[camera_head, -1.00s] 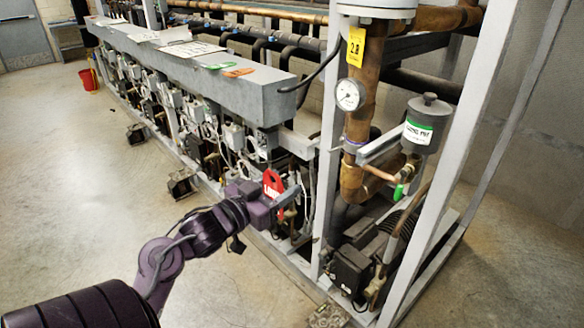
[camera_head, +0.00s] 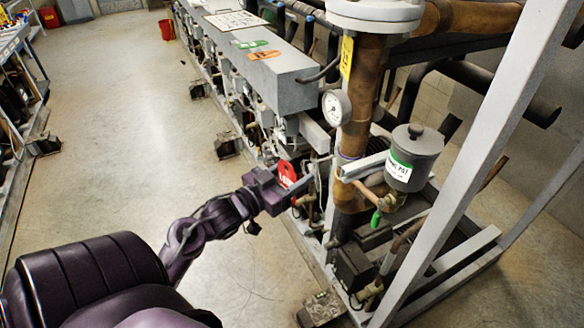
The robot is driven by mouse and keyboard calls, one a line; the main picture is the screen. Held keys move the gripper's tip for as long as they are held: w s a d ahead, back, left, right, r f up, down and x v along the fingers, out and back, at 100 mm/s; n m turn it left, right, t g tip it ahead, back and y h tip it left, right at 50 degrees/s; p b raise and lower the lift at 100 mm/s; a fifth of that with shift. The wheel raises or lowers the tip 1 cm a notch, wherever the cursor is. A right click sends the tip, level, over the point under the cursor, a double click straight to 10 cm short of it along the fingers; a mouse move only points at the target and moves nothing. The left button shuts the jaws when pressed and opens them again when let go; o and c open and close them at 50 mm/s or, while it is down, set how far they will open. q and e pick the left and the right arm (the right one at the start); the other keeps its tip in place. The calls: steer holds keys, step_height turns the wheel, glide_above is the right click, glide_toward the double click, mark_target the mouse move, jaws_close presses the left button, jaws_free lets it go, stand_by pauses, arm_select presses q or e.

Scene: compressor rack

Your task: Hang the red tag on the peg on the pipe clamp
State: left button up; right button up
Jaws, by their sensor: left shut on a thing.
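The red tag (camera_head: 287,174), with white lettering, is held at my left gripper (camera_head: 304,186), which is shut on it. The gripper is in front of the rack, left of the vertical copper pipe (camera_head: 361,105) and apart from it. A purple band (camera_head: 347,157) circles the pipe beside a grey bar; it looks like the pipe clamp. I cannot clearly make out the peg; a thin pale piece shows left of the band. Part of the tag is hidden by the gripper. My right gripper is not in view.
A pressure gauge (camera_head: 336,107) and a yellow label (camera_head: 347,57) are on the pipe. A grey canister (camera_head: 414,157) and a green-handled valve (camera_head: 376,218) stand right of it. A white diagonal post (camera_head: 460,165) rises at right. The floor (camera_head: 130,130) at left is clear.

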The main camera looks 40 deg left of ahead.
arm_select(q)
steer(key=shift+w, duration=0.2)
steer(key=shift+w+d+f, duration=0.1)
steer(key=shift+w+d, duration=0.05)
steer(key=shift+w, duration=0.1)
steer(key=w+d+b, duration=0.2)
steer(key=w+b, duration=0.1)
steer(key=w, duration=0.3)
steer(key=shift+d+b, duration=0.35)
